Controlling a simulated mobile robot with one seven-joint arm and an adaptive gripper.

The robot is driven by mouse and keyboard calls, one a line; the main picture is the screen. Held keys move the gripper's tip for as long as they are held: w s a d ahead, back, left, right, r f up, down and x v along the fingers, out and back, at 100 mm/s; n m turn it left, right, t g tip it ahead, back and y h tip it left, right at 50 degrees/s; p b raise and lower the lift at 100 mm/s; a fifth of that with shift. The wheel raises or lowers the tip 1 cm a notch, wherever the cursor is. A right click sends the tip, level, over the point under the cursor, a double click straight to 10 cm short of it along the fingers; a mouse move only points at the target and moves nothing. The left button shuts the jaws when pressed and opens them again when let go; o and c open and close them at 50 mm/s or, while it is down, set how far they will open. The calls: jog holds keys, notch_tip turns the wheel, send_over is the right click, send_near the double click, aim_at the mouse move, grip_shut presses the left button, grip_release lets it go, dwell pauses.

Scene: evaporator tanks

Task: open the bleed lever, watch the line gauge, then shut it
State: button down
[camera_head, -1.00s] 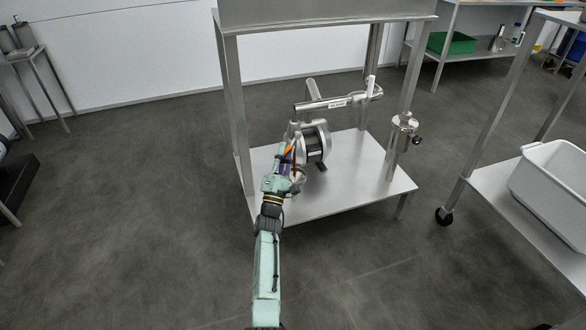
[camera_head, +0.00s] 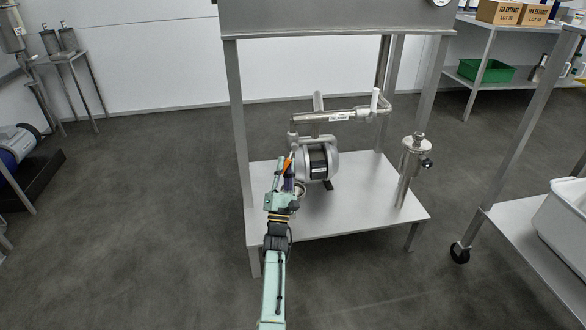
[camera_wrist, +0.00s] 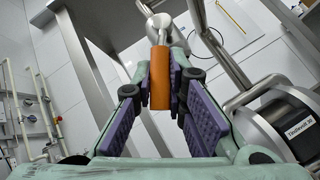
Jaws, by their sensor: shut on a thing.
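The bleed lever (camera_wrist: 160,80) has an orange grip and a metal shank running up to a round metal fitting in the wrist view. My gripper (camera_wrist: 161,96) is shut on the orange grip, with a purple pad on each side of it. In the head view the lever (camera_head: 287,164) is a small orange piece beside the pump, at the end of my arm.
A steel pump (camera_head: 331,166) stands on the frame's lower shelf (camera_head: 345,213), with a pipe (camera_head: 337,116) above. A steel canister (camera_head: 411,165) stands at the shelf's right. A wheeled cart (camera_head: 520,228) with a white tub (camera_head: 566,225) is at right.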

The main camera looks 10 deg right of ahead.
jog(key=shift+n, duration=0.3)
dwell(0.4)
jog(key=c, duration=1.6)
grip_release()
